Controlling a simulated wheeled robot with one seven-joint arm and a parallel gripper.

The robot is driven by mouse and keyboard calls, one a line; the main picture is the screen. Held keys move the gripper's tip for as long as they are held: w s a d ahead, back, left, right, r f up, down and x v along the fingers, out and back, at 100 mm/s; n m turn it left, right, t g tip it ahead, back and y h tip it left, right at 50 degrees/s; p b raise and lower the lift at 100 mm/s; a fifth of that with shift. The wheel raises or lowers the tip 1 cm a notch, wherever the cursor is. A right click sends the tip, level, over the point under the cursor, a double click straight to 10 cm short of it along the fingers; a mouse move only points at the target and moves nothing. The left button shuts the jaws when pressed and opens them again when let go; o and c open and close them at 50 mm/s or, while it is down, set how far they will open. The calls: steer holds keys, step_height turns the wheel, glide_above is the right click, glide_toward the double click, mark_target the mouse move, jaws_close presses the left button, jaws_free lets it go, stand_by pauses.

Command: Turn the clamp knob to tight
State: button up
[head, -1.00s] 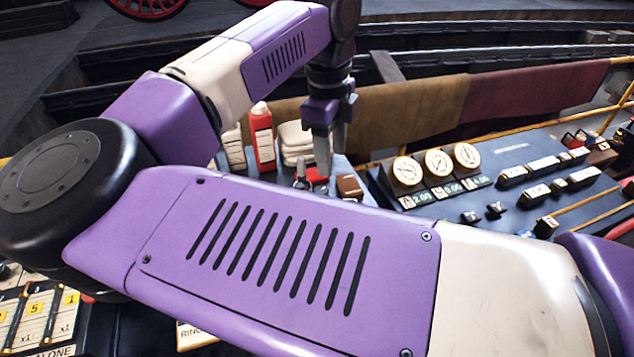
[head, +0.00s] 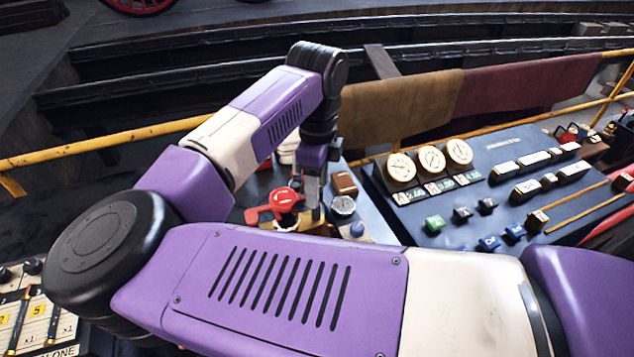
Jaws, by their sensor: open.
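My gripper (head: 317,194) points down over the bench left of the gauge panel. It is open, with its fingers partly hidden by my own arm and by their small size. Just left of it is a red round knob (head: 284,199) with a red arm sticking out to the left, on a brass-coloured body (head: 300,222). I cannot tell for certain whether this is the clamp knob, or whether the fingers touch it. My forearm hides the lower part of this area.
Right of my gripper are a small round dial (head: 343,206), a brown block (head: 344,183) and a blue knob (head: 357,229). A sloped dark panel (head: 500,190) with gauges and switches stands further right. A yellow rail (head: 120,138) with hanging cloths (head: 405,112) runs behind.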

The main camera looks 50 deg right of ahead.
jaws_close()
